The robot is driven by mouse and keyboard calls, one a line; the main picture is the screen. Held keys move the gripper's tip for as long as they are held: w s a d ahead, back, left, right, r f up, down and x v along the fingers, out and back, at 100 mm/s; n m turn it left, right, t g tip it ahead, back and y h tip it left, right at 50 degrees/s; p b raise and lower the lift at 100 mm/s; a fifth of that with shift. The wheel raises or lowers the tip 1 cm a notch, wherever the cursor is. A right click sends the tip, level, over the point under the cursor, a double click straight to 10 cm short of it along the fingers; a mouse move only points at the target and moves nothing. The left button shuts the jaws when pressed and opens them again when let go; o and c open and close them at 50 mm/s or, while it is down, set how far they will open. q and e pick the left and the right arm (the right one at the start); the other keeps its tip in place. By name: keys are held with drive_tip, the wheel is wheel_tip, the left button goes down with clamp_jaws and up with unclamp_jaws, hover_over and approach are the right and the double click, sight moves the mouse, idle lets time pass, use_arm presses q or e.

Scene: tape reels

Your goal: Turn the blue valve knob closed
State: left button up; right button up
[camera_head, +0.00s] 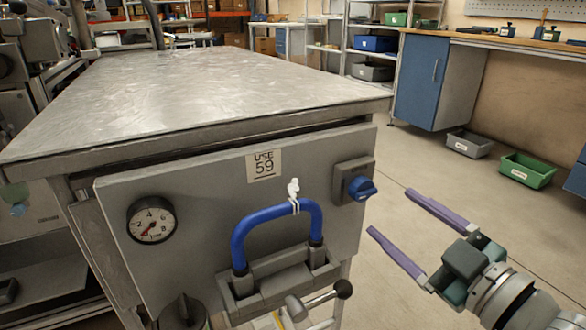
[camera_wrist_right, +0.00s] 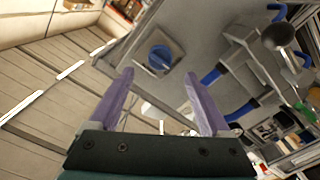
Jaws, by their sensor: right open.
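The blue valve knob (camera_head: 361,188) sits on a small grey square plate at the right end of the grey front panel (camera_head: 200,215). The knob also shows in the right wrist view (camera_wrist_right: 160,57), roughly centred between the fingertips and beyond them. My right gripper (camera_head: 389,211) is open and empty, its two purple fingers pointing at the panel from the right. It is apart from the knob. In the right wrist view both fingers (camera_wrist_right: 159,74) are spread with nothing between them. My left gripper is not in view.
A blue curved handle (camera_head: 275,212) with a white tag stands out left of the knob. Below it is a lever with a dark ball (camera_head: 343,289). A pressure gauge (camera_head: 152,220) is at the panel's left. A metal table top (camera_head: 210,90) overhangs the panel.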

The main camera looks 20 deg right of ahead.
drive_tip(key=shift+s+d, duration=0.15)
drive_tip(key=shift+s, duration=1.6)
